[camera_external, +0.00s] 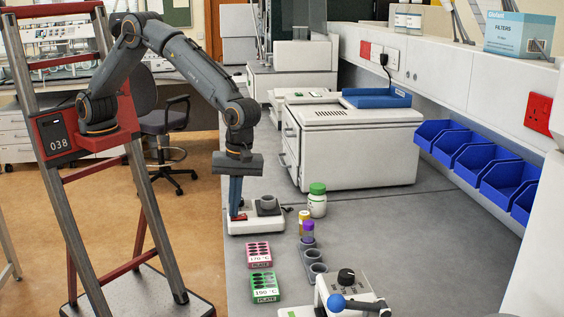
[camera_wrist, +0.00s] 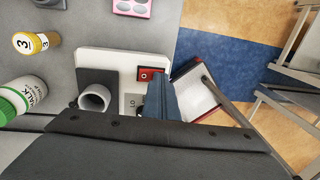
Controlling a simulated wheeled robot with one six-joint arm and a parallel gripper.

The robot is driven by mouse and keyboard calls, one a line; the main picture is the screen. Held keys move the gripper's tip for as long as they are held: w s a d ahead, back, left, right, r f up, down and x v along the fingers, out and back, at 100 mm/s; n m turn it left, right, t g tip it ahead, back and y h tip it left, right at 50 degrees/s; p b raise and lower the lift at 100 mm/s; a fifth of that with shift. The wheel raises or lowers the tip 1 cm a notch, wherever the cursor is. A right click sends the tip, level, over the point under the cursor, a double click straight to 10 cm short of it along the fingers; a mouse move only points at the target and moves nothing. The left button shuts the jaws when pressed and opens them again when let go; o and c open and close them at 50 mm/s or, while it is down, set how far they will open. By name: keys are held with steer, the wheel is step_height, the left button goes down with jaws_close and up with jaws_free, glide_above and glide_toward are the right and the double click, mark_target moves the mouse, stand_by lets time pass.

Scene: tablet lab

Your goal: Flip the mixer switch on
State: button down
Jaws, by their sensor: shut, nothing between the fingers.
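The mixer (camera_external: 255,227) is a low white base with a dark grey cup holder (camera_external: 267,204) on top, at the bench's left edge. In the wrist view the mixer (camera_wrist: 108,59) shows its round grey cup (camera_wrist: 95,98) and a red rocker switch (camera_wrist: 147,75) near one edge. My gripper (camera_external: 236,211) points down over the switch end of the mixer, fingers shut and empty. In the wrist view the blue fingers of my gripper (camera_wrist: 160,84) are right beside the red switch and cover part of it. I cannot tell contact or the rocker's position.
A green-capped bottle (camera_external: 317,201) stands right of the mixer, with small capped vials (camera_external: 307,228) nearer. Pink (camera_external: 259,252) and green (camera_external: 264,286) plates lie in front. A white machine (camera_external: 350,150) stands behind. Bare bench lies to the right (camera_external: 430,240).

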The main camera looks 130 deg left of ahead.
steer(key=shift+f, duration=0.15)
steer(key=shift+w+a+r, duration=0.2)
steer(key=shift+w+a, duration=0.35)
step_height(320, 180, up, 14)
steer(key=w+a+b, duration=0.1)
steer(key=b, duration=0.1)
stand_by(0.5)
steer(key=shift+w+a, duration=0.1)
